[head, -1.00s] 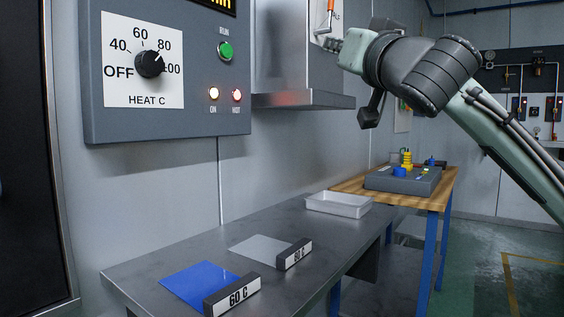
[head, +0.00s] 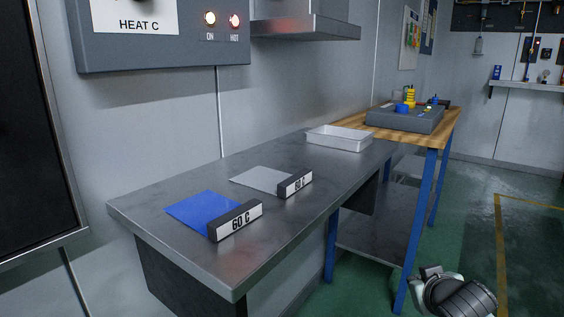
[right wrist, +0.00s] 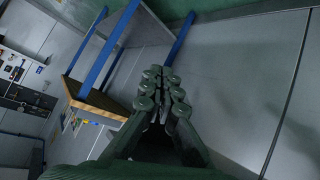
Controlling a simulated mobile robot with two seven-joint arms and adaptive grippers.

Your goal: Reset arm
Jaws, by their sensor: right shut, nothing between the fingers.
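My right arm (head: 458,296) shows at the lower right of the head view, low beside the benches and over the green floor. Only its rounded grey and black wrist part is in the picture. In the right wrist view my right gripper (right wrist: 161,80) has its dark, knobbed fingers together, with nothing between them. It is clear of the wooden bench, whose blue legs show to its upper left. My left gripper is not in the head view.
A steel bench (head: 300,222) holds a blue mat (head: 201,208), a grey mat (head: 262,179), two "60 C" blocks and a white tray (head: 338,140). Behind it a wooden bench (head: 440,139) carries a grey fixture (head: 404,121). A control box (head: 160,50) hangs above. Floor at right is open.

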